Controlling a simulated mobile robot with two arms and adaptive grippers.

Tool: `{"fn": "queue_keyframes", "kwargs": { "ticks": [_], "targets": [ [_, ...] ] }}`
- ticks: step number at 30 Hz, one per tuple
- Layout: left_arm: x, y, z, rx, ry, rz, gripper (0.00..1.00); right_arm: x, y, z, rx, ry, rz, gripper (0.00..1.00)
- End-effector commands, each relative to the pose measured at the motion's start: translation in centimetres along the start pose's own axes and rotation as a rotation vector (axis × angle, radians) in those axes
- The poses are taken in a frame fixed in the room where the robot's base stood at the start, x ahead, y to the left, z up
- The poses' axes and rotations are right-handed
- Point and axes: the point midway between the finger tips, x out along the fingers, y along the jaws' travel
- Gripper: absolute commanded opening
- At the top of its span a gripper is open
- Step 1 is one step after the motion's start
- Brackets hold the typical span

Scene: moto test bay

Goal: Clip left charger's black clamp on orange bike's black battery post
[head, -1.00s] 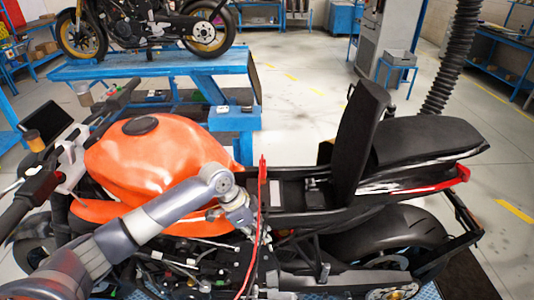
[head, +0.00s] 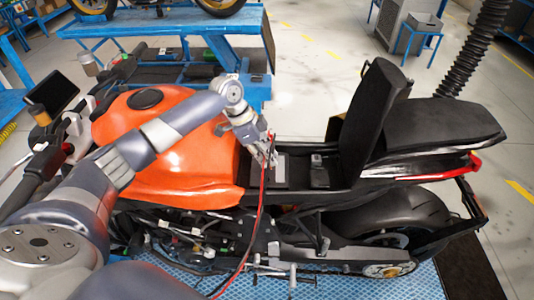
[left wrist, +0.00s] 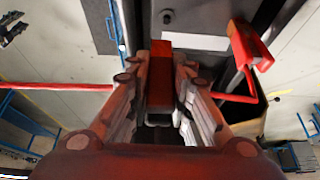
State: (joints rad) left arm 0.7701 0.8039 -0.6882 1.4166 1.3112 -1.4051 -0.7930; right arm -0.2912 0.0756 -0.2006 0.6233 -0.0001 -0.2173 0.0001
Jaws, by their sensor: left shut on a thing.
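The orange bike (head: 170,165) stands with its seat lid (head: 372,120) raised over an open bay. A battery with a grey top (head: 283,168) sits in the bay; its top also shows in the left wrist view (left wrist: 205,42), with a small dark post (left wrist: 168,16) on it. My left gripper (head: 268,158) is at the battery's tank-side edge. In the left wrist view, its fingers (left wrist: 160,105) are shut on a red clamp-like piece (left wrist: 160,72). Another red piece (left wrist: 243,48) is to the right. I cannot make out a black clamp. My right gripper is not in view.
A red cable (head: 262,205) hangs from near my left gripper down the bike's side. The raised lid stands close right of the bay. A blue bench (head: 170,27) holds another bike behind. Open floor (head: 320,60) lies beyond the bay.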

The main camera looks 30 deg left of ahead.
Motion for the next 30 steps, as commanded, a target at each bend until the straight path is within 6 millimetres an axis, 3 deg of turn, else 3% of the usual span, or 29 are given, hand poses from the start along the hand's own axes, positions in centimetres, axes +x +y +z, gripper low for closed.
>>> {"fn": "queue_keyframes", "kwargs": {
  "ticks": [3,6,9,17,23,30],
  "targets": [
    [0.4,0.0,0.1,0.0,0.001,0.0,0.0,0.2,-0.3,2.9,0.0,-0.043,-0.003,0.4],
    [0.9,0.0,0.3,0.0,0.001,0.0,0.0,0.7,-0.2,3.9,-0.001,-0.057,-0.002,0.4],
    [1.6,0.0,0.7,0.0,0.001,-0.001,0.0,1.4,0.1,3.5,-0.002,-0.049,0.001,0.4],
    [3.9,0.0,1.7,0.0,0.0,-0.001,0.0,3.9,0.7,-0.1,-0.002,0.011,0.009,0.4],
    [5.1,0.0,2.3,0.0,0.0,-0.001,0.0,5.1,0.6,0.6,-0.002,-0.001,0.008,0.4],
    [5.3,0.0,2.4,0.0,0.0,-0.001,0.0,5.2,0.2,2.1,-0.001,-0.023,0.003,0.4]
  ]
}}
